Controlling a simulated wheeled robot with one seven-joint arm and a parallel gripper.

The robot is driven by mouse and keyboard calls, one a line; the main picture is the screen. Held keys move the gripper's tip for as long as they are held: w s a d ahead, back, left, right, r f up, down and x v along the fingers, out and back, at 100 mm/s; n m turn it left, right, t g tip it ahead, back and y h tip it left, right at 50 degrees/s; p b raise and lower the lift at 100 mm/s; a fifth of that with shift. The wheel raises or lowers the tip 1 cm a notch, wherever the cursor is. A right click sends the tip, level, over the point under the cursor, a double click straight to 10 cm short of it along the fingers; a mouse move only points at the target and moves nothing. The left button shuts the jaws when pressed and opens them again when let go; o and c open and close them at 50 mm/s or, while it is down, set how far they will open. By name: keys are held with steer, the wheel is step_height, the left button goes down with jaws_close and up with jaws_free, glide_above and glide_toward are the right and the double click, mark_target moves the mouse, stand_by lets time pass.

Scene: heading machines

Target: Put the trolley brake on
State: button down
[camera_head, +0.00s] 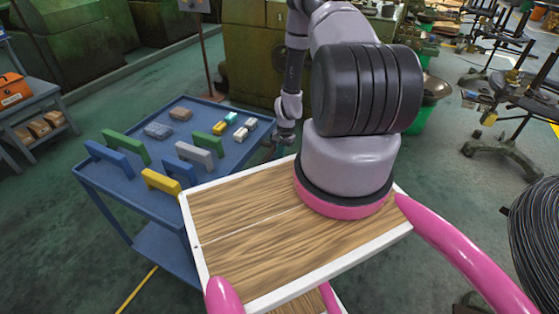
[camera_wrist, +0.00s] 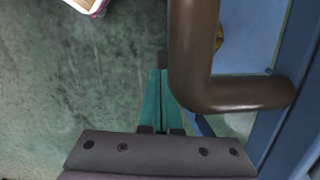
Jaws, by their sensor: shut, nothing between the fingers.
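The blue trolley (camera_head: 213,163) stands left of my base, its top carrying several coloured blocks. My gripper (camera_head: 284,138) hangs at its right end, small and partly hidden in the head view. In the wrist view my gripper (camera_wrist: 161,75) is shut and empty, its teal fingers together above the green floor. A thick dark brown bent tube (camera_wrist: 205,75), seemingly the trolley's handle, runs just right of the fingers and joins the blue trolley side (camera_wrist: 290,115). A small tan part (camera_wrist: 218,38) shows behind the tube. I cannot identify the brake in either view.
My own wooden-topped base with pink rails fills the front. Green machines (camera_head: 75,50) stand behind the trolley. A grey bench (camera_head: 35,110) with an orange toolbox (camera_head: 13,89) is at far left. A black coil (camera_head: 537,230) is at right. Floor left of the fingers is clear.

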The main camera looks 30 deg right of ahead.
step_height(320, 180, up, 12)
steer(key=d, duration=0.1)
steer(key=shift+s+d+r, duration=0.2)
steer(key=shift+d+r, duration=0.05)
steer(key=shift+d, duration=0.1)
